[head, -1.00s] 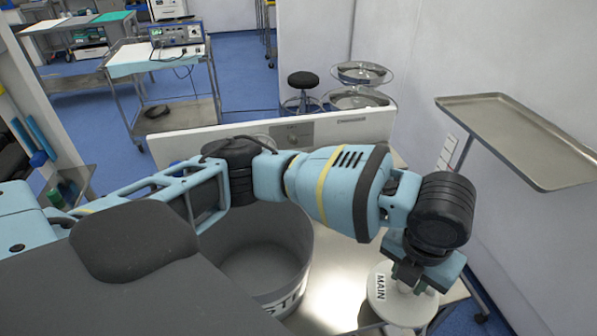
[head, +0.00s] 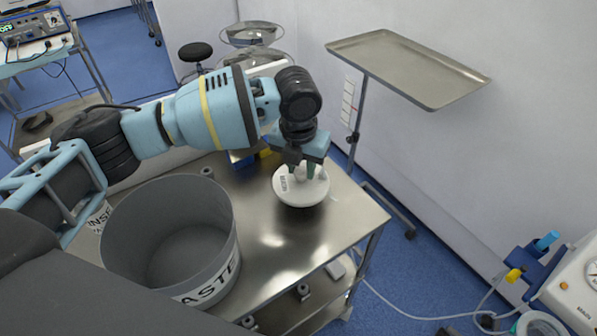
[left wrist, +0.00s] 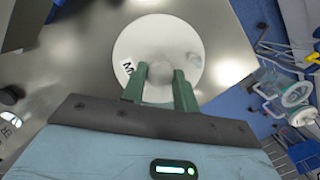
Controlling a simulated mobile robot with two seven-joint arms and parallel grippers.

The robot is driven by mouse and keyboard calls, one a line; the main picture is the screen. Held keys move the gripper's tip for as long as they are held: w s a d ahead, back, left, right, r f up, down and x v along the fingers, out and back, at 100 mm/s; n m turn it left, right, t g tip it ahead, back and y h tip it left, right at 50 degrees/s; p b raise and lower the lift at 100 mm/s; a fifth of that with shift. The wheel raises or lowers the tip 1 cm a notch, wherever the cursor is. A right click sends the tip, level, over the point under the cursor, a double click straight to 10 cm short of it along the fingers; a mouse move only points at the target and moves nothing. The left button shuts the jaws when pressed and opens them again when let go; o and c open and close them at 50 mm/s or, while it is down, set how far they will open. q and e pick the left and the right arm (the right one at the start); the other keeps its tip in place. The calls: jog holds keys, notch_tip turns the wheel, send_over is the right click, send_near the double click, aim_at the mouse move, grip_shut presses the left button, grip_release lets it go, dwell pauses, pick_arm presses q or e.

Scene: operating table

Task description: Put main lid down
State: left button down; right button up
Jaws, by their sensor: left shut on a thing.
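The main lid (head: 301,192) is a white round disc with a knob and a "MAIN" label. It is at the far right part of the steel table top, and I cannot tell whether it touches the surface. My left gripper (head: 304,172) is above it, shut on its knob. In the left wrist view, the green fingers of my left gripper (left wrist: 160,82) are on either side of the knob, and the lid (left wrist: 150,42) fills the upper middle. My right gripper is not in view.
A large grey waste bin (head: 230,272) stands open on the steel table (head: 275,260), left of the lid. The table between them is bare. A steel tray on a stand (head: 400,70) is behind to the right. Medical equipment (head: 575,285) is at the lower right.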

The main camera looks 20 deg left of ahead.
aim_at(299, 173)
pick_arm(q)
jog(key=shift+w+a+f, duration=0.15)
jog(key=shift+w+f, duration=0.05)
jog(key=shift+f, duration=0.3)
jog(key=shift+w+a+f, duration=0.2)
jog(key=shift+f, duration=0.35)
jog(key=shift+w+a+f, duration=0.15)
jog(key=shift+w+f, duration=0.05)
jog(key=shift+f, duration=0.5)
jog(key=shift+f, duration=0.1)
jog(key=c, duration=1.1)
grip_release()
jog(key=shift+f, duration=0.1)
jog(key=r, duration=0.4)
jog(key=s+r, duration=0.1)
jog(key=r, duration=0.7)
jog(key=shift+s+r+p, duration=0.15)
jog(key=shift+s+p, duration=0.15)
jog(key=shift+p, duration=0.1)
